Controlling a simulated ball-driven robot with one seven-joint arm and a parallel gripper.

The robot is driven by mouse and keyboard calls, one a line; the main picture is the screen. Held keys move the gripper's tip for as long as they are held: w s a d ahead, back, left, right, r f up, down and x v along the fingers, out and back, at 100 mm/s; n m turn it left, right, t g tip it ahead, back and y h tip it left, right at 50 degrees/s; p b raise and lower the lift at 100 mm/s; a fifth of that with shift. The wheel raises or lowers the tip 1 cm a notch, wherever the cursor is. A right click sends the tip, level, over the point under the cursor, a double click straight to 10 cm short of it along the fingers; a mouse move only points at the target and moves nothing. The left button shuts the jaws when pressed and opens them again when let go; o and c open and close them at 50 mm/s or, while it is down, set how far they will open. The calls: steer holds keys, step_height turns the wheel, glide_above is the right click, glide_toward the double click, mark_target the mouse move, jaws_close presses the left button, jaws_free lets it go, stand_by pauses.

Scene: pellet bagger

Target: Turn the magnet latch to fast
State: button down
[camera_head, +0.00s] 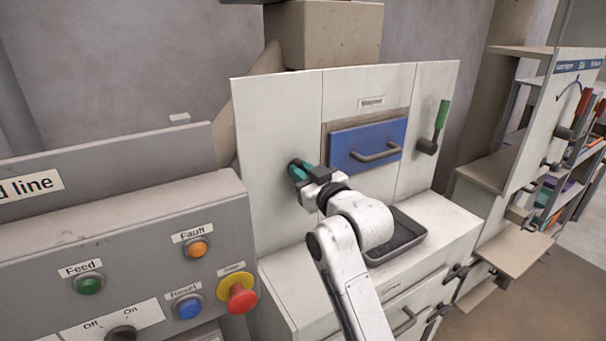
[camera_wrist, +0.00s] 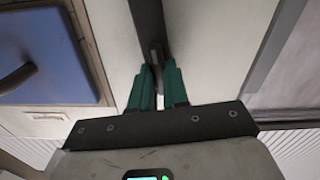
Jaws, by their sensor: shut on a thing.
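The magnet latch shows in the wrist view as a dark bar (camera_wrist: 148,25) on the white panel beside the blue drawer. My gripper (camera_wrist: 158,72) has its green fingers shut on the end of this bar. In the head view my gripper (camera_head: 296,168) is against the white cabinet front, left of the blue drawer (camera_head: 368,144). The gripper and wrist hide most of the latch there, so its turn position cannot be told from that view. The blue drawer with its grey handle is in its opening under a small label (camera_head: 372,103). The drawer also shows in the wrist view (camera_wrist: 70,65).
A green-handled lever (camera_head: 441,115) is on the right panel. A dark tray (camera_head: 405,240) sits on the ledge below the drawer, close to my arm. A grey control panel (camera_head: 120,240) with buttons and a red stop knob (camera_head: 238,295) stands at the left. Shelves are at the right.

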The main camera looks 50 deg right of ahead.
steer(key=shift+a+f+n+b, duration=0.15)
steer(key=shift+n+b, duration=0.6)
steer(key=shift+n, duration=1.9)
steer(key=shift+f+n+b, duration=0.1)
steer(key=shift+n+b, duration=0.7)
steer(key=shift+n, duration=1.8)
steer(key=shift+a+f+n+b, duration=0.15)
steer(key=shift+n+b, duration=0.6)
steer(key=shift+n, duration=1.9)
steer(key=c, duration=1.1)
jaws_free()
steer(key=b+v, duration=0.2)
steer(key=v, duration=0.8)
steer(key=shift+s+r, duration=0.1)
steer(key=shift+s, duration=0.25)
steer(key=shift+a, duration=0.1)
